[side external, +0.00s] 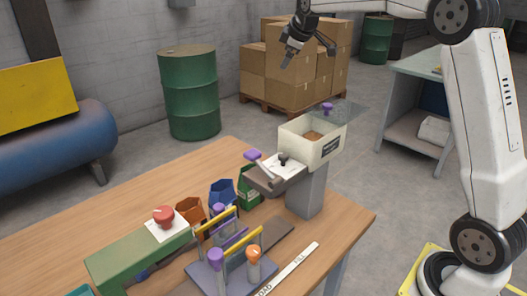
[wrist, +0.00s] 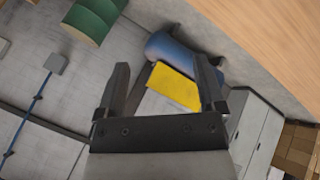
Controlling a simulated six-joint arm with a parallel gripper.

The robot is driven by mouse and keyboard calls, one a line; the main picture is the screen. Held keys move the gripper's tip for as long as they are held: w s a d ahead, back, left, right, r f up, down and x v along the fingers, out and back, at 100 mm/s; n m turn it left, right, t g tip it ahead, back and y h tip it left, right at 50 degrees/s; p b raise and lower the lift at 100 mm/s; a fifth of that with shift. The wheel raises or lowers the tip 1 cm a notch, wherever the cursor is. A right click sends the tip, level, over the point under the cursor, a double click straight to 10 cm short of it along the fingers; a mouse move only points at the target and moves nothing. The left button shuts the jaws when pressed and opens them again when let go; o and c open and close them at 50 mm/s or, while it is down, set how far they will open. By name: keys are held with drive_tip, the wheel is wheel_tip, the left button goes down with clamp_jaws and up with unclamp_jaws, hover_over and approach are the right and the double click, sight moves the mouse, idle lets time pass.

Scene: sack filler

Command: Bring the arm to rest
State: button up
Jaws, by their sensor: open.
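My gripper (side external: 289,60) is held high in the air in the side external view, above and behind the sack filler, in front of the stacked boxes in the picture. In the wrist view my gripper (wrist: 163,85) shows two dark fingers spread apart with nothing between them. The sack filler has a cream hopper (side external: 312,142) with brown contents, its clear lid raised, on a grey post (side external: 306,192). A dark chute with a purple-knobbed lever (side external: 254,155) sticks out from it. My gripper touches none of these.
On the wooden table (side external: 120,190) stand orange, blue (side external: 222,192) and green pouches, a green box with a red button (side external: 163,215), and a rack with yellow bars (side external: 222,268). A green drum (side external: 189,95) and boxes (side external: 330,45) stand behind. The air around my gripper is clear.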

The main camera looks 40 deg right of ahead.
drive_tip(key=s+a+f+m+g+y, duration=0.15)
drive_tip(key=s+a+f+m, duration=0.25)
drive_tip(key=s, duration=0.7)
drive_tip(key=s+a+f+m+g, duration=0.25)
drive_tip(key=s+a+f, duration=0.2)
drive_tip(key=s, duration=0.75)
drive_tip(key=s+a+f, duration=0.3)
drive_tip(key=a+f, duration=0.2)
drive_tip(key=f, duration=0.3)
drive_tip(key=s+a+f, duration=0.3)
drive_tip(key=a+f, duration=0.2)
drive_tip(key=f, duration=0.3)
drive_tip(key=shift+a+f+g+y, duration=0.2)
drive_tip(key=shift+f+g+y, duration=0.1)
drive_tip(key=shift+f+y, duration=0.15)
drive_tip(key=shift+r+m, duration=0.1)
drive_tip(key=shift+m, duration=0.15)
drive_tip(key=shift+c, duration=0.2)
